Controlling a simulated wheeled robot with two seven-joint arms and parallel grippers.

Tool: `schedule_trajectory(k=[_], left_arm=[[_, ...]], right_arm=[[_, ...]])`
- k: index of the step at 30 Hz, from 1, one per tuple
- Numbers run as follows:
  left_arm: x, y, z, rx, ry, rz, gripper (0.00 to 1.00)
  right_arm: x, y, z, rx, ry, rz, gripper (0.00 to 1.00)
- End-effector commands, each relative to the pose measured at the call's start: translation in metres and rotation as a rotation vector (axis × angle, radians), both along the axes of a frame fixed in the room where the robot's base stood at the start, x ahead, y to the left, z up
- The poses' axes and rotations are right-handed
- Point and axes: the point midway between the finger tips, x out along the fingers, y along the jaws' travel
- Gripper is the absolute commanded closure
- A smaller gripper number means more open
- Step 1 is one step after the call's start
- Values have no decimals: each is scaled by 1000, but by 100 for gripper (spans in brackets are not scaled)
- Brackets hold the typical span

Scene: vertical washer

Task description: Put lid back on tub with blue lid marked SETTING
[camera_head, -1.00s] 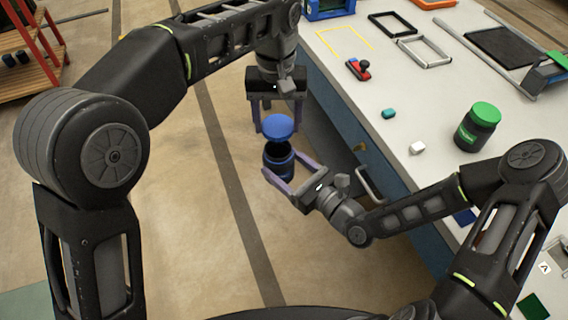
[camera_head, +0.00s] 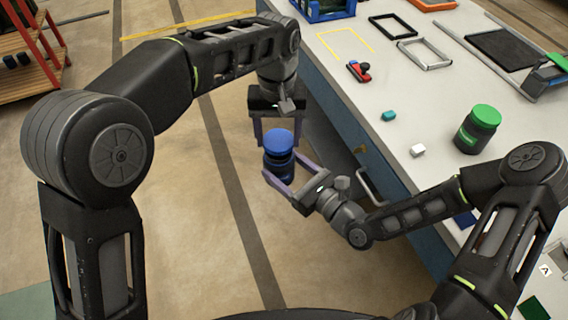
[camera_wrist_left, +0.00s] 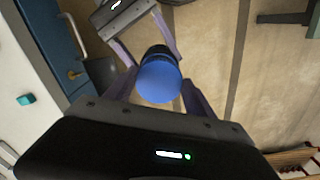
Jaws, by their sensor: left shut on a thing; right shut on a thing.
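The dark tub (camera_head: 279,168) with a blue band is held upright off the floor, in front of the bench. My right gripper (camera_head: 279,183) is shut on the tub from the right. The blue lid (camera_head: 279,141) sits at the tub's mouth, and my left gripper (camera_head: 278,138) is shut on it from above. In the left wrist view the round blue lid (camera_wrist_left: 159,82) shows between my left fingers, with the dark tub (camera_wrist_left: 158,53) behind it. I cannot tell whether the lid is fully seated. The marking SETTING is not readable.
The white bench (camera_head: 400,150) stands at the right, with a dark jar with green lid (camera_head: 477,128), a teal block (camera_head: 388,115), a white block (camera_head: 417,150) and a red-and-blue item (camera_head: 359,70). A red rack (camera_head: 35,55) is at the far left. Open floor lies below my grippers.

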Motion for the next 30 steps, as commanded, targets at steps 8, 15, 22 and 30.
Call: schedule_trajectory(k=[8, 15, 22, 30], left_arm=[[0, 0, 0, 0, 0, 0, 74], [0, 0, 0, 0, 0, 0, 74], [0, 0, -2, 0, 0, 0, 74], [0, 0, -16, 0, 1, 1, 74]], right_arm=[[0, 0, 1, 1, -2, 0, 100], [0, 0, 1, 1, -2, 0, 100], [0, 0, 1, 1, -2, 0, 100], [0, 0, 1, 1, -2, 0, 100]])
